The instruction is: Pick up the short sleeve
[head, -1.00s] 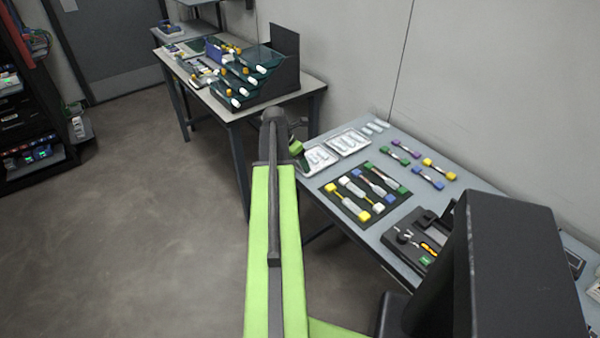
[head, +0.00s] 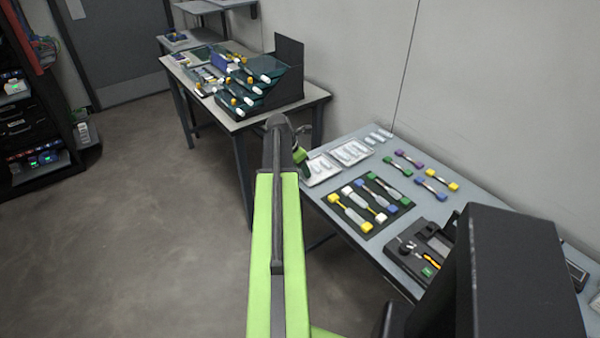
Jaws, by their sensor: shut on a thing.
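My gripper (head: 300,150) is at the far end of my green arm, mostly hidden behind the arm's dark tip. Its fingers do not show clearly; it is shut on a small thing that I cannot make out. It is at the left edge of a white tray (head: 322,179) that holds pale sleeves. A second white tray (head: 352,153) with pale sleeves is just to its right. A few loose pale pieces (head: 378,136) lie behind the trays. I cannot tell from here which sleeves are short.
The grey worktable (head: 440,212) carries a dark mat (head: 367,233) with colour-ended pieces, more such pieces behind it, and a black splicing device (head: 408,262). A second table (head: 305,104) with a tiered dark rack (head: 285,88) stands beyond. The floor at left is open.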

